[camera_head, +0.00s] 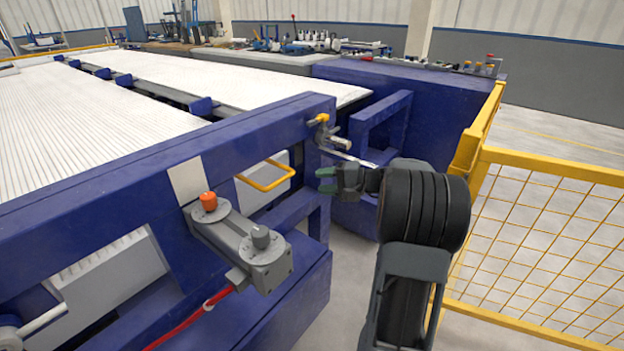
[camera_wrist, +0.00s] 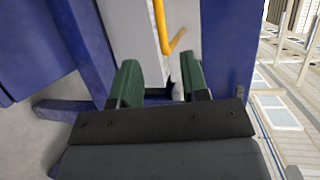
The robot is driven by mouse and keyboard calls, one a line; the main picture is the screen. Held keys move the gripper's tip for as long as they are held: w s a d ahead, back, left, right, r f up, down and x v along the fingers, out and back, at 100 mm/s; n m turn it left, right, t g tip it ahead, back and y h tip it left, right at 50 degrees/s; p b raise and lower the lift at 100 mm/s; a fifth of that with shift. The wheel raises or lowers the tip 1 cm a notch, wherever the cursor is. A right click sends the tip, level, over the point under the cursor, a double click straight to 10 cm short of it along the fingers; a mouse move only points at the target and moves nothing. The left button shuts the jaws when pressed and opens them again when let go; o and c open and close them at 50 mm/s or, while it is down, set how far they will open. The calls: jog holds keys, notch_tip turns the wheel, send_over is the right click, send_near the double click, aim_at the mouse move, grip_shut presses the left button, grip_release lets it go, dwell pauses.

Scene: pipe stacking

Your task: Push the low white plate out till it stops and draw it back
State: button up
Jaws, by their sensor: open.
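A white plate (camera_wrist: 130,45) with a yellow handle (camera_wrist: 171,45) stands ahead of my gripper (camera_wrist: 160,80) in the wrist view. In the head view, a pale white surface (camera_head: 257,204) shows behind the yellow handle (camera_head: 279,184), inside the blue frame. My gripper (camera_head: 326,180) is at the right end of the frame, to the right of the handle. Its green fingers are apart with nothing held between them. The wrist view shows the plate's lower end just beyond the fingers; I cannot tell whether they touch it.
The blue frame (camera_head: 150,165) carries a grey unit (camera_head: 240,245) with an orange knob. A metal fitting with a yellow knob (camera_head: 322,118) sits just above my gripper. A blue block (camera_head: 400,115) stands behind. Yellow mesh fencing (camera_head: 545,235) bounds the right side.

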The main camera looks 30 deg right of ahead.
aim_at(283, 181)
jog(key=shift+s+d, duration=0.2)
jog(key=shift+d, duration=0.05)
jog(key=p+x, duration=1.4)
jog(key=p, duration=0.3)
dwell(0.6)
grip_shut()
dwell(0.4)
